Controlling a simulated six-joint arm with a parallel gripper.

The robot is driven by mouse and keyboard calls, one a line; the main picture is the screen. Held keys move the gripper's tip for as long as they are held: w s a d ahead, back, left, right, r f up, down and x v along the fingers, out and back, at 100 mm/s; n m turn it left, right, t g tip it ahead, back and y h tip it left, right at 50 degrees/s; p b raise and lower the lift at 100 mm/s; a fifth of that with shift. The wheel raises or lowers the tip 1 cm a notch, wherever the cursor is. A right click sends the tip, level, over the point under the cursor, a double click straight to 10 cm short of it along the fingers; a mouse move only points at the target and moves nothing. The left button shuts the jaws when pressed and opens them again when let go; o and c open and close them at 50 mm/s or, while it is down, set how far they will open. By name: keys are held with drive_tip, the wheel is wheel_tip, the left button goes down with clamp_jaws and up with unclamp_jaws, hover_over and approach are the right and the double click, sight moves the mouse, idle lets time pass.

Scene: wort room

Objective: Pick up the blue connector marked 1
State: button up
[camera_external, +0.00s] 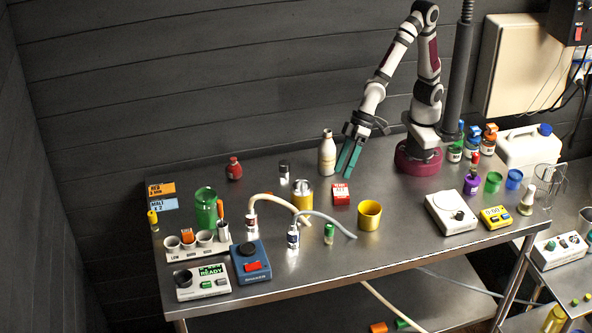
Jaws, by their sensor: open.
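A small white connector with a dark bluish band (293,238) stands upright on the steel table, at the end of a pale grey-blue hose (325,220). Its number is too small to read. A similar connector with a reddish-dark band (251,223) stands to its left, on a cream hose (275,200). My gripper (344,175) has teal fingers pointing down, open and empty. It is above the table behind and to the right of both connectors, between the white bottle and my base.
A white bottle (327,154), red box (341,194), yellow cup (369,215) and yellow-banded canister (302,194) stand near my gripper. A green-capped vial (329,233) is right of the bluish connector. A blue device (251,262) and rack (198,245) are left.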

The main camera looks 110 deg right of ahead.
drive_tip(key=w+a+f+t+h, duration=0.1)
drive_tip(key=w+a+f+t, duration=0.1)
drive_tip(key=w+a+f, duration=0.2)
drive_tip(key=n+t+h, duration=0.1)
drive_tip(key=t+h, duration=0.2)
approach(299, 231)
drive_tip(key=x, duration=0.6)
drive_tip(key=d+x, duration=0.1)
drive_tip(key=x, duration=0.2)
drive_tip(key=shift+f, duration=0.5)
drive_tip(key=x, duration=0.5)
drive_tip(key=shift+w+a+r, duration=0.15)
drive_tip(key=shift+w+r, duration=0.05)
drive_tip(key=shift+w, duration=0.2)
clamp_jaws()
